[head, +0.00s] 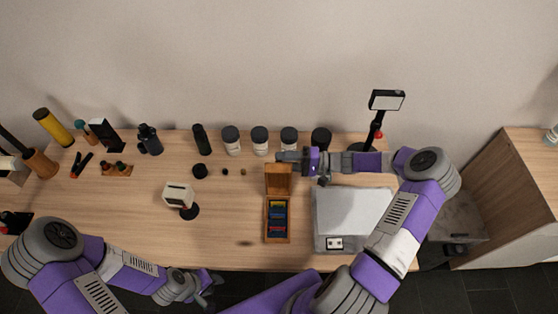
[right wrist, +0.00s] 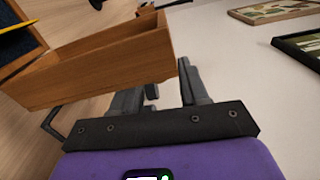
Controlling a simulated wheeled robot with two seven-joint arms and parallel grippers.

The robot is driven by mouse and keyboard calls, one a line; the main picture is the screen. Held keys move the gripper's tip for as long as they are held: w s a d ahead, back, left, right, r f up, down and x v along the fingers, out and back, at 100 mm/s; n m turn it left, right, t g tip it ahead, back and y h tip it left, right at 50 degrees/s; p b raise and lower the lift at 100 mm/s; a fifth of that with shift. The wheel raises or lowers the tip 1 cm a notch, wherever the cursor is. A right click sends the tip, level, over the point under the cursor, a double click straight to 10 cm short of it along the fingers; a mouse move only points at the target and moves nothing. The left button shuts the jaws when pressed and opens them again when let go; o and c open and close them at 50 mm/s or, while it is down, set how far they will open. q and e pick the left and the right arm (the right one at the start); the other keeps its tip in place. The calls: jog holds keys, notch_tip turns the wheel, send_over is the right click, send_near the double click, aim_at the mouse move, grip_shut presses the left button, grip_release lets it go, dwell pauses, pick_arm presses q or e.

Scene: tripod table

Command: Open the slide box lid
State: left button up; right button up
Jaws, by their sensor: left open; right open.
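The slide box (head: 266,222) is a small wooden box on the table's front middle, with blue, yellow and other coloured slides in it. Its lid (head: 278,181) stands raised at the box's back edge, so the box is open. In the right wrist view the hollow wooden lid (right wrist: 100,68) fills the upper left. My right gripper (head: 286,157) is open at the lid's upper edge; its fingers (right wrist: 165,88) are close to the lid, partly hidden by it, and I cannot tell whether they touch. My left gripper (head: 210,288) is open, low, in front of the table's front edge.
A light grey flat panel (head: 345,205) lies right of the box. White jars with dark lids (head: 260,140) stand behind, a lamp (head: 385,102) back right. A cream device (head: 178,194) stands left of the box. Bare tabletop lies between the device and box.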

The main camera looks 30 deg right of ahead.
jog(key=v, duration=0.6)
jog(key=shift+r, duration=0.15)
